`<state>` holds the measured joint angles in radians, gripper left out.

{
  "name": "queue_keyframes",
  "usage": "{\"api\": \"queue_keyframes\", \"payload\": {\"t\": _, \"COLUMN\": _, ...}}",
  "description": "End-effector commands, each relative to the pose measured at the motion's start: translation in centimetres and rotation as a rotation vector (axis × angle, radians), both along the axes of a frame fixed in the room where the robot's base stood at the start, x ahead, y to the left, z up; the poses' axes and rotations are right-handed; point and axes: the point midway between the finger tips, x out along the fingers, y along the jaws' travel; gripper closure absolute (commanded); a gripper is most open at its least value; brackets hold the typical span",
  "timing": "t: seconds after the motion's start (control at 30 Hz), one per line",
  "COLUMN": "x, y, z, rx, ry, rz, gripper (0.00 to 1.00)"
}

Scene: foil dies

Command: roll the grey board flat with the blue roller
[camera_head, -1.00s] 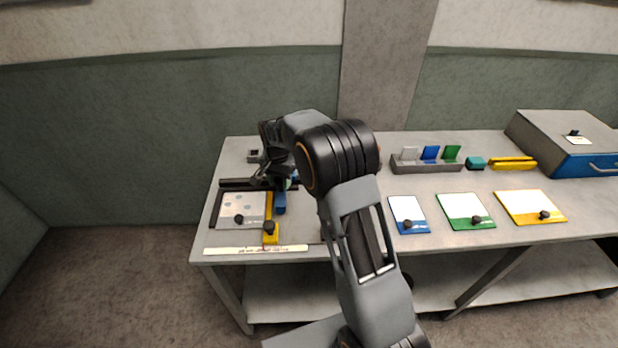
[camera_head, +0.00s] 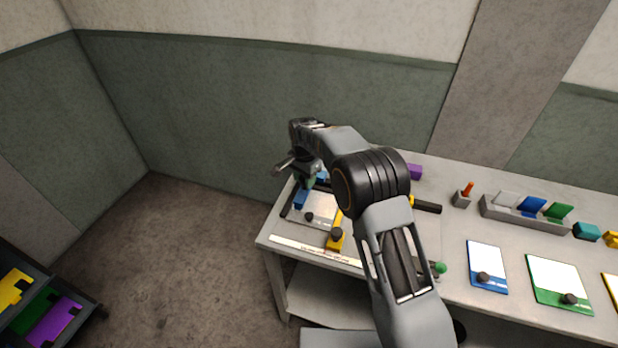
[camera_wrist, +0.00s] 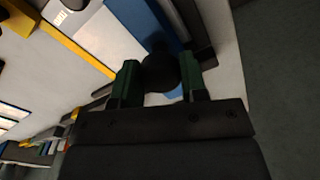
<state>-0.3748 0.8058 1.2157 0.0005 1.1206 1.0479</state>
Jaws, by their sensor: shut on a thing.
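My gripper (camera_head: 311,178) is over the back left part of the pale grey board (camera_head: 322,212). In the wrist view, its green-padded fingers (camera_wrist: 158,82) are shut on a dark round knob. The blue roller (camera_wrist: 152,22) is under that knob. In the head view the blue roller (camera_head: 301,198) shows at the board's left side, partly hidden by the gripper. Whether it touches the board I cannot tell. A dark knob (camera_head: 309,217) shows near the board's front. My arm hides the board's right part.
A labelled pale strip (camera_head: 310,249) lies along the table's front edge. To the right are a blue-edged card (camera_head: 487,262), a green-edged card (camera_head: 560,280) and a slotted rack (camera_head: 520,218).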

Motion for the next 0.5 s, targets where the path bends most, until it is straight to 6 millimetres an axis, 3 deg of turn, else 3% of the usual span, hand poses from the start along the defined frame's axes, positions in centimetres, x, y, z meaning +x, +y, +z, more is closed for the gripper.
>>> {"api": "queue_keyframes", "payload": {"t": 0.2, "x": 0.03, "y": 0.01, "z": 0.03, "rx": 0.000, "ry": -0.002, "rz": 0.002, "gripper": 1.00}}
{"api": "queue_keyframes", "payload": {"t": 0.23, "x": 0.04, "y": 0.00, "z": 0.03, "rx": 0.000, "ry": -0.002, "rz": 0.002, "gripper": 0.59}}
{"api": "queue_keyframes", "payload": {"t": 0.5, "x": 0.03, "y": -0.03, "z": 0.02, "rx": 0.000, "ry": -0.001, "rz": 0.001, "gripper": 0.36}}
